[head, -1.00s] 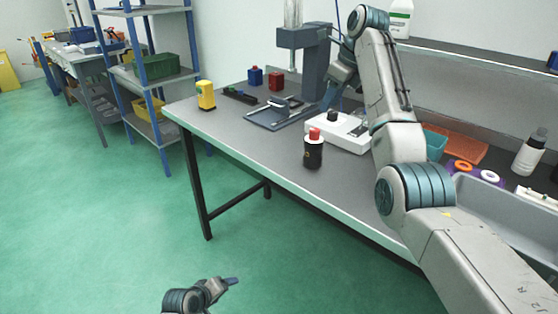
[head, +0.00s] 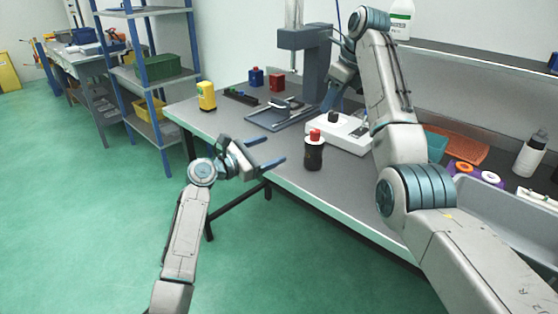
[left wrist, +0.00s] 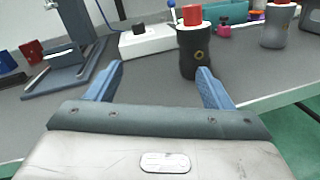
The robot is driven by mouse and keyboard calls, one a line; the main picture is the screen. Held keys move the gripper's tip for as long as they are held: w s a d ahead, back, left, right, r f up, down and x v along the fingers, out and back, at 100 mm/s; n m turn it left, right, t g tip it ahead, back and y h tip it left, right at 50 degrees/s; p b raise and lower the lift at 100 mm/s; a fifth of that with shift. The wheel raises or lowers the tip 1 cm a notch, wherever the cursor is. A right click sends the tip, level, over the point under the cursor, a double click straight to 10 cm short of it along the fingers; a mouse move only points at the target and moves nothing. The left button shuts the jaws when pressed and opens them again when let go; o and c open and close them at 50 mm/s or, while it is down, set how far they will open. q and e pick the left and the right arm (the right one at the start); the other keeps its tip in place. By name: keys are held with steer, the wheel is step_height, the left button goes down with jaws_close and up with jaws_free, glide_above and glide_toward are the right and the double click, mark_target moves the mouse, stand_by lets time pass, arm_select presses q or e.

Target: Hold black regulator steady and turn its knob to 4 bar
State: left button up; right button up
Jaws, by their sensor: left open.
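The black regulator (head: 314,157) stands upright near the front edge of the grey table, with a red knob (head: 315,135) on top. In the left wrist view the black regulator (left wrist: 195,55) and red knob (left wrist: 192,14) are beyond the fingers, nearer the right finger. My left gripper (head: 270,150) is open and empty at the table's front edge, left of the regulator and apart from it. Its two blue fingers (left wrist: 160,70) point towards the table items. My right gripper (head: 333,98) hangs behind the regulator, over the table's back; its fingers are not clear.
A white box with a black knob (head: 345,138) stands just behind the regulator. A grey tray (head: 490,218) lies right.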

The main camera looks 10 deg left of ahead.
mark_target(306, 152)
arm_select(q)
steer(key=shift+n+g+h, duration=0.6)
steer(key=shift+g+h, duration=0.2)
steer(key=shift+g, duration=0.1)
steer(key=d, duration=0.1)
steer(key=s+d+f, duration=0.1)
steer(key=d, duration=0.1)
steer(key=shift+s+d+f, duration=0.15)
steer(key=shift+s+d, duration=0.25)
steer(key=x, duration=1)
steer(key=shift+w+d+f, duration=0.15)
steer(key=shift+d, duration=0.1)
